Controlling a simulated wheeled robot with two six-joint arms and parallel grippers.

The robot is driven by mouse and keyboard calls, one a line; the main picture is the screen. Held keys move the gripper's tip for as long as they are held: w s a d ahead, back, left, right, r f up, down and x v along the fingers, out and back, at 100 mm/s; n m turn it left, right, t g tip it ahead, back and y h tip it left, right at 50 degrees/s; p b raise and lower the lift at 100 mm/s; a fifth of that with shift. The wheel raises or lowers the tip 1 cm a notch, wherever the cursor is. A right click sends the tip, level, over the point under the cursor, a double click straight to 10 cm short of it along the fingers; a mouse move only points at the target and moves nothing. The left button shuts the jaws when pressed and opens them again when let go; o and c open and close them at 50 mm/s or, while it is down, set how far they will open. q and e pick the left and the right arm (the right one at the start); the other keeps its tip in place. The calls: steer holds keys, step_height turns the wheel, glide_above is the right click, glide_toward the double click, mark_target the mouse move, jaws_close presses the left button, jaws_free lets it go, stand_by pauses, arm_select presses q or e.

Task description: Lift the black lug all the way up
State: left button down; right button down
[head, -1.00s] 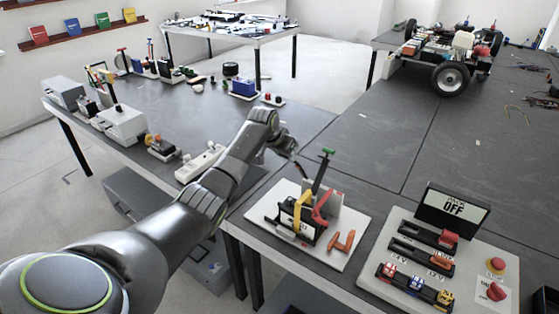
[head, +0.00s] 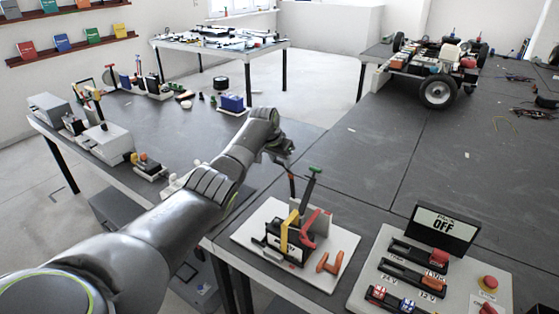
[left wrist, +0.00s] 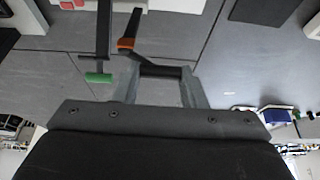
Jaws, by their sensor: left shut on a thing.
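A battery stand sits on a white board (head: 262,228) on the dark table. It has a black block (head: 266,244), a yellow strap (head: 292,230), a red piece (head: 308,229) and a green-tipped lever (head: 312,172). My left gripper (head: 280,152) is above its back left. In the left wrist view my left gripper (left wrist: 160,85) is shut on a dark bar (left wrist: 160,71), which seems to be the black lug. The bar runs on to an orange part (left wrist: 126,43) and a black strip. The green tip (left wrist: 98,77) is left of the fingers, apart from them. My right gripper is out of view.
A switch panel with an "OFF" display (head: 442,228) and a red stop button (head: 489,283) stands to the right. An orange handle (head: 330,264) lies on the white board. The table (head: 370,170) behind the stand is clear. A wheeled chassis (head: 440,70) stands far right.

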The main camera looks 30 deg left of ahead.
arm_select(q)
steer(key=shift+w+r, duration=0.2)
steer(key=shift+r, duration=0.15)
steer(key=c, duration=1.3)
jaws_free()
steer(key=o, duration=0.4)
steer(key=shift+w+f, duration=0.2)
steer(key=shift+f, duration=0.1)
steer(key=shift+s, duration=0.1)
steer(key=shift+s+r, duration=0.1)
steer(key=shift+r, duration=0.05)
steer(key=shift+v, duration=0.9)
steer(key=b+v, duration=0.4)
steer(key=v, duration=1.1)
steer(key=shift+r, duration=0.2)
steer(key=shift+f, duration=0.15)
